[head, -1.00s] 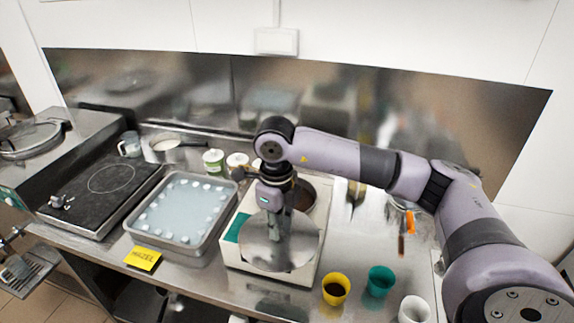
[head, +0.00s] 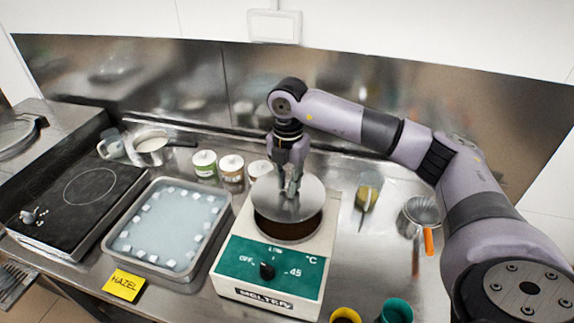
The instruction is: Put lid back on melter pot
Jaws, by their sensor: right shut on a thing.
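The melter (head: 268,280) is a white box with a green front panel and a dial, standing on the steel counter. Its round pot (head: 290,230) shows dark brown content at the front. The round metal lid (head: 310,205) is over the pot, covering its back part and looking slightly raised; whether it touches the rim I cannot tell. My right gripper (head: 291,190) points down from above, shut on the lid's handle, which the fingers mostly hide. My left gripper is not in view.
A tray with white cubes (head: 114,241) and a yellow HAZEL card (head: 123,285) are left of the melter. Several jars (head: 204,166) stand behind. A jug (head: 367,193) and an orange-handled sieve (head: 421,212) are right; yellow (head: 345,315) and green (head: 396,311) cups are in front.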

